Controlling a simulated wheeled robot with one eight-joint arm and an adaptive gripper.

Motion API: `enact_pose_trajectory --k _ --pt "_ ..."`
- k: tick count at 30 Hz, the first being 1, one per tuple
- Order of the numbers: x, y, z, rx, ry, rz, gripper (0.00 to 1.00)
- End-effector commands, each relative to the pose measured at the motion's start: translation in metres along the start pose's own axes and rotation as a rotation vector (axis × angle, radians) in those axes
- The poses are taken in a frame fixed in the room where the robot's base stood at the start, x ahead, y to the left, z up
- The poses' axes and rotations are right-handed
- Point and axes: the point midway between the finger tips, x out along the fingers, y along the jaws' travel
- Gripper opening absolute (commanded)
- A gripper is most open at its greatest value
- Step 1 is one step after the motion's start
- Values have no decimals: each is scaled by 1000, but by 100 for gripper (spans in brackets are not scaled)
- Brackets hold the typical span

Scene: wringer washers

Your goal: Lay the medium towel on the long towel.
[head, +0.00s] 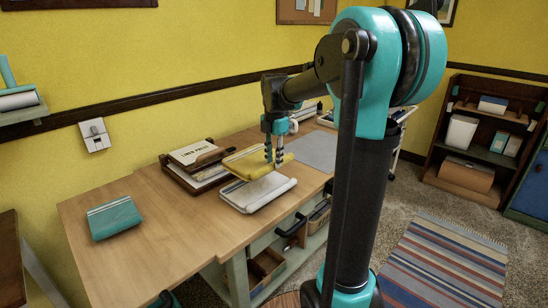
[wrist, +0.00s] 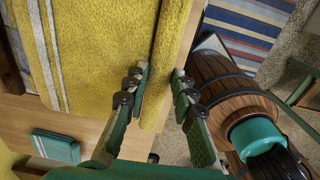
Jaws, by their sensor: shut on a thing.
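A folded yellow towel (head: 243,160) with pale stripes is in my gripper (head: 275,150), above the right part of the table. The wrist view shows the yellow towel (wrist: 90,50) filling the upper left, its edge between my gripper's fingers (wrist: 158,88). A folded white towel (head: 262,196) with dark stripes lies below it near the table's front edge, partly covered from view. The yellow towel looks slightly above it; contact is unclear. A smaller folded teal towel (head: 114,217) lies at the table's left, also seen in the wrist view (wrist: 55,147). No label shows which is medium or long.
A grey mat (head: 312,150) lies to the right on the table (head: 165,240). The table is bare between the teal and white towels. A striped rug (head: 445,262) lies on the floor.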

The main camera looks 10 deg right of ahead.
Motion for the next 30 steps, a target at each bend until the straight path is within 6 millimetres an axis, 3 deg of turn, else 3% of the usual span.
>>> enact_pose_trajectory --k 21,30 --pt "64 0 1 0 0 0 0" --pt "80 0 1 0 0 0 0"
